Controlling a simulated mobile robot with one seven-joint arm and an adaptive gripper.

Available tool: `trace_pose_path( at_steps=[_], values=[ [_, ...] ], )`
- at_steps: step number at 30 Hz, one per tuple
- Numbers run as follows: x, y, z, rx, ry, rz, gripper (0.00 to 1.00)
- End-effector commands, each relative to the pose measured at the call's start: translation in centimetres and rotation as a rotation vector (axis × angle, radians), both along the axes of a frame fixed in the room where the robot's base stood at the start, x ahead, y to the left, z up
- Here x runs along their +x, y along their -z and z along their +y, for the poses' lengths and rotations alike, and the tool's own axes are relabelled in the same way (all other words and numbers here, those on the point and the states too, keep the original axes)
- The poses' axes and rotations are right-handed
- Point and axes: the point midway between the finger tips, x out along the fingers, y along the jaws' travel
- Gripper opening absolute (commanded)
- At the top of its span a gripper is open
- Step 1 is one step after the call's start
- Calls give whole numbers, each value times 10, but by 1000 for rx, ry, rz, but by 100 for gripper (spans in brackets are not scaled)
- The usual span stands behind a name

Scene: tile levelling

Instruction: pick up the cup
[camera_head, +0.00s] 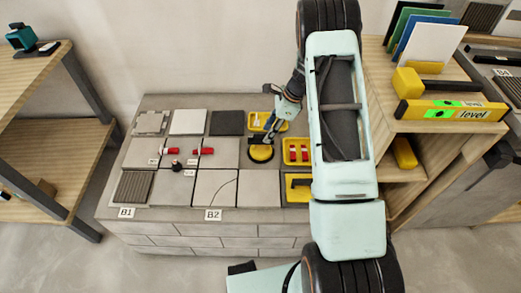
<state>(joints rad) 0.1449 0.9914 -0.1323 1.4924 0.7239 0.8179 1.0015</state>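A round yellow thing with a dark top, which looks like a suction cup (261,154), sits over the tiles near the middle of the bench. My gripper (260,139) is right above it, at the end of my arm, which reaches down from the upper right. The fingertips are small and dark against the cup's top, so I cannot tell whether they touch it or close on it. No other cup shows clearly.
Grey and white tiles (187,121) cover the bench, with red-ended tools (203,151) at left. Yellow trays (297,150) stand right of the cup. A wooden shelf (450,130) holding a yellow level (452,110) is at right. A wooden table (38,145) is at left.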

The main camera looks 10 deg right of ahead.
Motion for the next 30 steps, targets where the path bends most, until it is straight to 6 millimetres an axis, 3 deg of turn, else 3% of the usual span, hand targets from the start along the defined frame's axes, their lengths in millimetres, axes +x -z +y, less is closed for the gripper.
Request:
trace_pose_path(
  at_steps=[13,21,30],
  values=[
    [13,45,24,-2,-1,0,36],
    [14,48,26,-2,1,-4,36],
    [14,48,26,-2,0,-3,4]
  ],
)
